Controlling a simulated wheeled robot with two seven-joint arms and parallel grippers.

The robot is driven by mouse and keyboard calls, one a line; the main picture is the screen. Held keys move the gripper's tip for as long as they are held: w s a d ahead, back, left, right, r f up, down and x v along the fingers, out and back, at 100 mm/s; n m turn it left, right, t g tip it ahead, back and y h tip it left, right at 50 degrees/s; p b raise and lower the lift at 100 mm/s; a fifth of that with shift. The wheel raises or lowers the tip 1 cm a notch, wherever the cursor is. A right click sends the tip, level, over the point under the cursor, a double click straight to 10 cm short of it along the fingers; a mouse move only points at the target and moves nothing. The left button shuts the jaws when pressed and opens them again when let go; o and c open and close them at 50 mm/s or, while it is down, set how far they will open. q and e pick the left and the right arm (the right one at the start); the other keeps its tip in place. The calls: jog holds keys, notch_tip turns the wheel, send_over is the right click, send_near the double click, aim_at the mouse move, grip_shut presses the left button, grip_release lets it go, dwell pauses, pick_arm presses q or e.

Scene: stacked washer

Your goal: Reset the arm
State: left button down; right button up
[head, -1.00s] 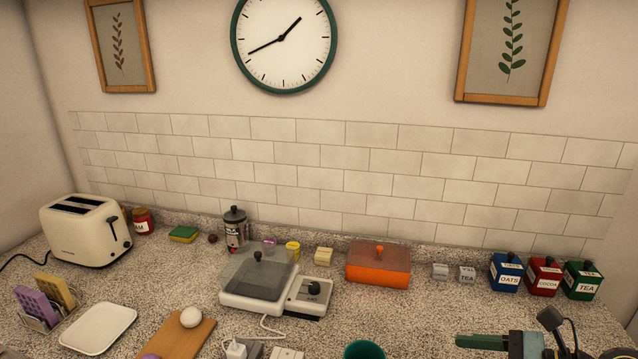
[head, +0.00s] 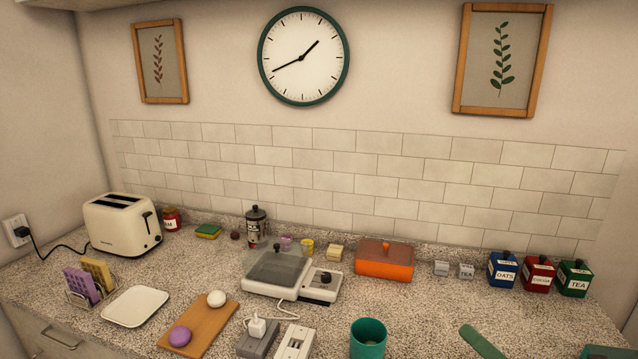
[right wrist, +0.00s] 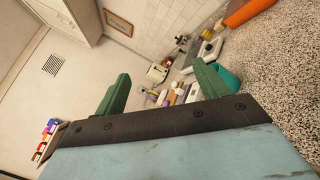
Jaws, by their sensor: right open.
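My right gripper (head: 534,341) is at the lower right edge of the head view, over the front right of the counter. Its two green fingers are spread wide with nothing between them, and most of the arm is cut off by the frame. In the right wrist view the gripper (right wrist: 161,78) also shows both green fingers apart and empty, with the counter and its objects beyond them. My left gripper is in neither view.
A teal cup (head: 368,340) stands left of my right gripper. White sockets (head: 292,342), a cutting board (head: 203,325), a white appliance (head: 275,270), an orange box (head: 385,265) and a toaster (head: 122,224) are on the counter (head: 430,303). Canisters (head: 537,275) line the back right.

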jog(key=s+d+f+m+g+h, duration=0.25)
jog(key=f+m+h, duration=0.3)
jog(key=m, duration=0.55)
jog(key=s+d+f+m+g+h, duration=0.25)
jog(key=f+m+h, duration=0.35)
jog(key=m, duration=0.6)
jog(key=s+a+f+m+g+y, duration=0.1)
jog(key=s+a+f+m+g, duration=0.3)
jog(key=s, duration=0.4)
jog(key=s+a+f+m+g+y, duration=0.2)
jog(key=s+a+f+m+g, duration=0.15)
jog(key=s, duration=0.35)
notch_tip(320, 180, down, 31)
jog(key=s+g+b, duration=0.2)
jog(key=b, duration=0.3)
pick_arm(q)
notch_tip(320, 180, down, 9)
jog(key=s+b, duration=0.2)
jog(key=b, duration=0.2)
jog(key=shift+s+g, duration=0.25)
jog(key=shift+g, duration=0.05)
pick_arm(e)
jog(key=s+d+f+g, duration=0.1)
jog(key=s+d+f, duration=0.2)
jog(key=s+f, duration=1.3)
notch_tip(320, 180, down, 2)
jog(key=shift+s+h, duration=0.15)
jog(key=shift+h, duration=0.2)
